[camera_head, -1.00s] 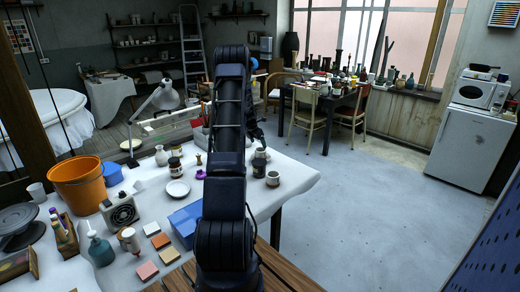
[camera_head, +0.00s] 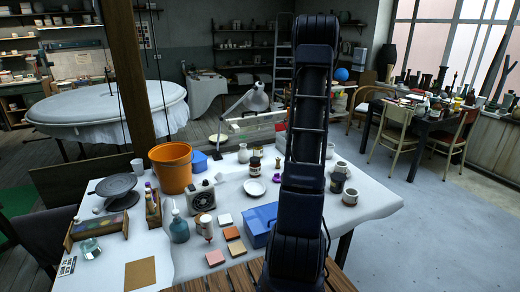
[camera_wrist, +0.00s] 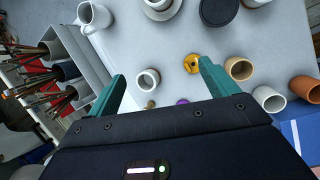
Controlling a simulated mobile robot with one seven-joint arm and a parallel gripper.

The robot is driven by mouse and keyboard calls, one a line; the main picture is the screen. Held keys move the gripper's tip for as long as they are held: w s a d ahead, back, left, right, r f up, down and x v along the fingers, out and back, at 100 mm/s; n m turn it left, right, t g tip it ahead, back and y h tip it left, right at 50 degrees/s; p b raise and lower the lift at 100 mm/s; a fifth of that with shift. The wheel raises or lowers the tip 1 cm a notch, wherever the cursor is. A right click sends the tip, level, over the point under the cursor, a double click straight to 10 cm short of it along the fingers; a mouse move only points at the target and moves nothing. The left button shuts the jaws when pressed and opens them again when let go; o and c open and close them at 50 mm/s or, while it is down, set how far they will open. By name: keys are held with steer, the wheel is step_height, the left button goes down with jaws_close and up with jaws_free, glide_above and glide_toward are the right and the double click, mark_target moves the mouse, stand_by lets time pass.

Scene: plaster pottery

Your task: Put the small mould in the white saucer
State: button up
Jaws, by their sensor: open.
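The white saucer (camera_head: 255,188) lies on the white table in the head view, and it looks empty. A small purple piece (camera_head: 274,178), perhaps the small mould, lies just right of it, beside my arm. In the wrist view a small purple piece (camera_wrist: 183,101) shows at the edge of my gripper's body, partly hidden. My gripper (camera_wrist: 163,82) is open, its teal fingers wide apart with nothing held. It is above a table surface; a white cup (camera_wrist: 148,80) shows between the fingers. My arm hides the gripper in the head view.
A yellow ring-like piece (camera_wrist: 192,63) and a tan cup (camera_wrist: 238,69) are near the right finger. A brush rack (camera_wrist: 62,72) stands left. In the head view, a blue box (camera_head: 258,226), several colour tiles (camera_head: 232,233), an orange bucket (camera_head: 172,168) and a lamp (camera_head: 252,98) crowd the table.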

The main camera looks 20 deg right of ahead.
steer(key=s+a+r+m+t, duration=0.1)
steer(key=s+a+r+m, duration=0.15)
steer(key=a+r, duration=0.45)
steer(key=s+a+r+m+y, duration=0.1)
steer(key=s+a+r+m, duration=0.2)
steer(key=a, duration=0.8)
steer(key=s+a+r+m+t, duration=0.1)
steer(key=s+a+r, duration=0.4)
steer(key=a, duration=0.4)
steer(key=s+a+m+t+y, duration=0.1)
steer(key=s+a+m+y, duration=0.2)
steer(key=s+a+m, duration=0.5)
steer(key=s+a, duration=1.2)
steer(key=s, duration=0.2)
steer(key=shift+s+a+r+t, duration=0.15)
steer(key=shift+s+a+t, duration=0.15)
steer(key=shift+s, duration=0.05)
